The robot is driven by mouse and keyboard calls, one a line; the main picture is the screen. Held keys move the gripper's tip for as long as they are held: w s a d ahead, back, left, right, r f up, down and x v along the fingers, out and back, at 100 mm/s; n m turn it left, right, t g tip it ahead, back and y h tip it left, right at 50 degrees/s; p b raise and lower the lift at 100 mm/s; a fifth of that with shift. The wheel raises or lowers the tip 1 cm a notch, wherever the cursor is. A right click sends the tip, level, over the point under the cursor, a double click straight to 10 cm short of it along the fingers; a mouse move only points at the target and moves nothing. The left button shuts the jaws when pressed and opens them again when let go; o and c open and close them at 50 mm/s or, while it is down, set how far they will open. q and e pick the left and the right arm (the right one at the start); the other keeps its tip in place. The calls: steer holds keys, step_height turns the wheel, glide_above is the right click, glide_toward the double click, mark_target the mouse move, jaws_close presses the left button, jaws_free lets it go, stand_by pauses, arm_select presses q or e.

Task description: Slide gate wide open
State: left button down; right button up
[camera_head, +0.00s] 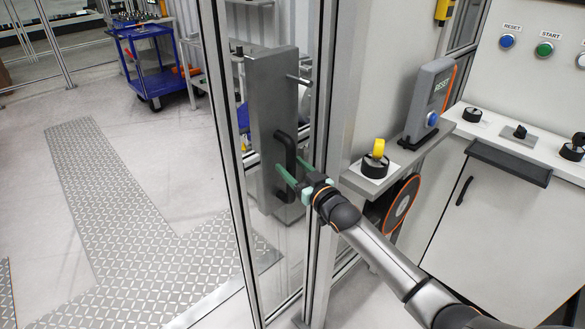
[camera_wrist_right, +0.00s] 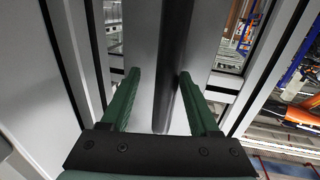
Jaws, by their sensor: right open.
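The gate (camera_head: 236,150) is a tall clear panel in a metal frame, with a grey metal plate (camera_head: 270,95) on it. A black bar handle (camera_head: 288,148) is fixed to the plate. My right gripper (camera_head: 282,182) is at the lower part of the handle with its green fingers apart. In the right wrist view the dark handle bar (camera_wrist_right: 174,55) runs between the two open fingers (camera_wrist_right: 160,76), and I see gaps beside it. Whether a finger touches the bar I cannot tell. My left gripper is in neither view.
Right of the gate, a shelf holds a yellow-topped knob (camera_head: 378,150) and a grey reset box (camera_head: 427,100). A control cabinet (camera_head: 500,215) with buttons stands at far right. Beyond the gate are patterned floor plates (camera_head: 110,200) and a blue cart (camera_head: 150,65).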

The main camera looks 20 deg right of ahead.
steer(key=shift+a, duration=0.1)
steer(key=s+d, duration=0.2)
steer(key=s, duration=1)
steer(key=shift+s, duration=0.2)
steer(key=s+a+f+g, duration=0.3)
steer(key=s+a+f, duration=0.1)
steer(key=s+f, duration=0.4)
steer(key=s+a+f+g, duration=0.2)
steer(key=s+a+f, duration=0.2)
steer(key=s+f, duration=0.4)
steer(key=s+a+f+g, duration=0.3)
steer(key=s+a+f, duration=0.1)
steer(key=s+f, duration=0.4)
steer(key=shift+s+f+g+p, duration=0.3)
steer(key=shift+s+f+p, duration=0.1)
steer(key=shift+s, duration=0.4)
